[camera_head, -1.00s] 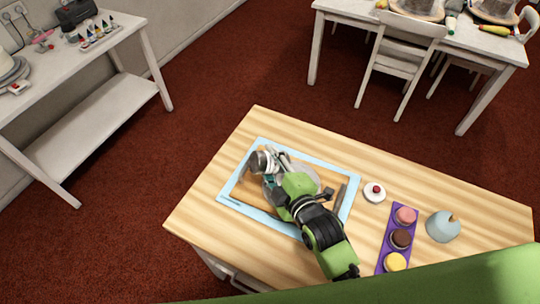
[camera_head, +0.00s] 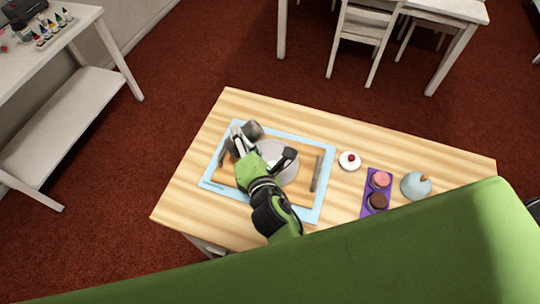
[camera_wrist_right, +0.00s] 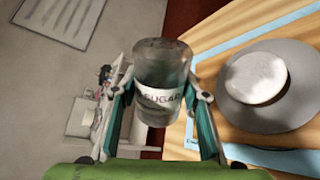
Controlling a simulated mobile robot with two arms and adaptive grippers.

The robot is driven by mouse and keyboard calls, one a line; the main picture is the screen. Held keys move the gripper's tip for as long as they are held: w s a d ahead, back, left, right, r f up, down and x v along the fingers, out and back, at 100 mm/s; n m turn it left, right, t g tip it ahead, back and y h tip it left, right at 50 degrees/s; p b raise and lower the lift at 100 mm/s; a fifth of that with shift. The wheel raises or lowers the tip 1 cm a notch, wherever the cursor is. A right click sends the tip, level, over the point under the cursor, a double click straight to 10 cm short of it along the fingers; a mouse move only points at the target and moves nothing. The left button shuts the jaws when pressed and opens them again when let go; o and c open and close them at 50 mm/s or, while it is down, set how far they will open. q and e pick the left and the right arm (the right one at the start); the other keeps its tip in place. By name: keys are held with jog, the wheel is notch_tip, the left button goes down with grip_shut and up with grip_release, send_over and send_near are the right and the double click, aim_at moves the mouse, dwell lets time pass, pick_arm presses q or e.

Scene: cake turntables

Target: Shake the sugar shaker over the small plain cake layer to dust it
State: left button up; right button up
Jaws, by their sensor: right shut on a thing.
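My right gripper (camera_head: 238,142) is shut on the sugar shaker (camera_head: 252,131), a grey-topped glass jar. In the right wrist view the shaker (camera_wrist_right: 162,80) sits between the two fingers (camera_wrist_right: 160,112), its SUGAR label facing the camera. A grey turntable (camera_head: 289,174) stands on the blue-edged mat, partly covered by my right arm. The small plain cake layer (camera_wrist_right: 254,78) is a pale round disc on the turntable (camera_wrist_right: 302,62) in the wrist view, to the right of the shaker. The shaker is held above the board, beside the cake in that view. My left gripper is not in view.
The blue-edged mat (camera_head: 211,186) lies on a wooden table (camera_head: 185,205). A dark flat tool (camera_head: 317,172) lies right of the turntable. Further right are a white dish with a red berry (camera_head: 350,160), a purple tray (camera_head: 366,209) with round cakes and a pale blue dome (camera_head: 410,187).

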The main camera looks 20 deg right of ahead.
jog(key=shift+a+r+n+t+h+b, duration=0.15)
jog(key=shift+n+t+h+b, duration=0.2)
jog(key=shift+n+b, duration=0.55)
jog(key=n, duration=0.1)
jog(key=n+h, duration=0.1)
jog(key=n, duration=0.1)
jog(key=shift+r+t+b, duration=0.35)
jog(key=n, duration=0.1)
jog(key=r+n+t, duration=0.1)
jog(key=n, duration=0.1)
jog(key=shift+h, duration=0.35)
jog(key=shift+r+n+t, duration=0.3)
jog(key=shift+r+n, duration=0.1)
jog(key=shift+n, duration=0.8)
jog(key=shift+d, duration=0.2)
jog(key=shift+f, duration=0.1)
